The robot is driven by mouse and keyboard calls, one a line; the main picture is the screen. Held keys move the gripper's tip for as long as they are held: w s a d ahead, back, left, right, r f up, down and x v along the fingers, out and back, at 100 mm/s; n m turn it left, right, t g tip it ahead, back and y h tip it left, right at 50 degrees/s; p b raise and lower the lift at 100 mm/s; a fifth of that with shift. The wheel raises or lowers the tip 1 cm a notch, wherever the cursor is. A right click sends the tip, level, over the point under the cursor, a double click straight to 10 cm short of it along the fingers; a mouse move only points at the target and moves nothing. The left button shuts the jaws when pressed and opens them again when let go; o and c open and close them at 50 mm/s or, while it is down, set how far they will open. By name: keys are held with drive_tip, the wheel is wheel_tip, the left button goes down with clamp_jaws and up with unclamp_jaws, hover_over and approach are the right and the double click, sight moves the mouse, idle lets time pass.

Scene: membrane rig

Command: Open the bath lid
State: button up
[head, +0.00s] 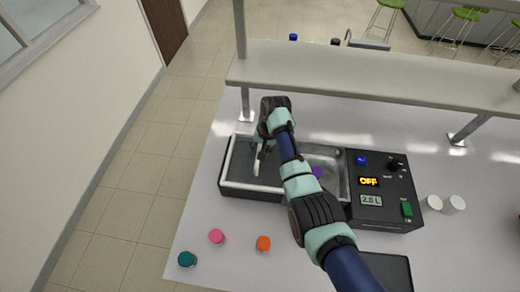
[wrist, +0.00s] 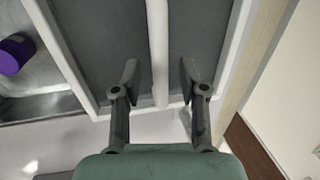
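The bath (head: 240,188) is a dark, metal-lined basin on the table. The bath lid (head: 237,162) is a grey panel with a white frame at its left part; the panel fills much of the wrist view (wrist: 98,45). A pale bar (wrist: 158,50) runs across the panel. My gripper (wrist: 158,80) has its fingers spread, one on each side of the bar, with visible gaps. In the head view my gripper (head: 260,148) is over the left part of the bath. My arm hides part of the bath, and the lid's exact tilt is hard to tell.
A purple-capped thing (head: 317,172) sits in the bath, right of the lid. A control box (head: 385,190) reads OFF. Pink (head: 216,236), orange (head: 263,243) and teal (head: 187,259) caps stand in front. A raised shelf (head: 370,75) runs behind; two white pots (head: 454,204) stand right.

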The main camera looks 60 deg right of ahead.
wheel_tip(320, 180, up, 12)
drive_tip(key=s, duration=0.2)
drive_tip(key=shift+d, duration=0.35)
drive_tip(key=shift+s+f, duration=0.1)
drive_tip(key=w+a+r+n+t+h+p, duration=0.1)
drive_tip(key=w+a+n+p, duration=0.1)
drive_tip(key=w+a, duration=0.35)
drive_tip(key=w+a+r+n+t+h+p, duration=0.1)
drive_tip(key=w+a+r+n+t, duration=0.1)
drive_tip(key=a, duration=0.6)
drive_tip(key=w+a+r+n+t+p, duration=0.1)
drive_tip(key=w+a+n+p, duration=0.2)
drive_tip(key=a, duration=0.4)
drive_tip(key=s+a+r+n+t, duration=0.2)
drive_tip(key=a+r, duration=0.2)
drive_tip(key=a, duration=0.4)
drive_tip(key=s+a+r+n+t+p, duration=0.1)
drive_tip(key=s+a+r+n+t, duration=0.1)
drive_tip(key=a+r, duration=0.3)
drive_tip(key=s+a+r+n+t+y+p, duration=0.1)
drive_tip(key=a+r, duration=0.4)
drive_tip(key=a, duration=0.5)
drive_tip(key=shift+s+a+n+t, duration=0.4)
drive_tip(key=shift+s+n+t, duration=0.5)
drive_tip(key=shift+s+n, duration=0.15)
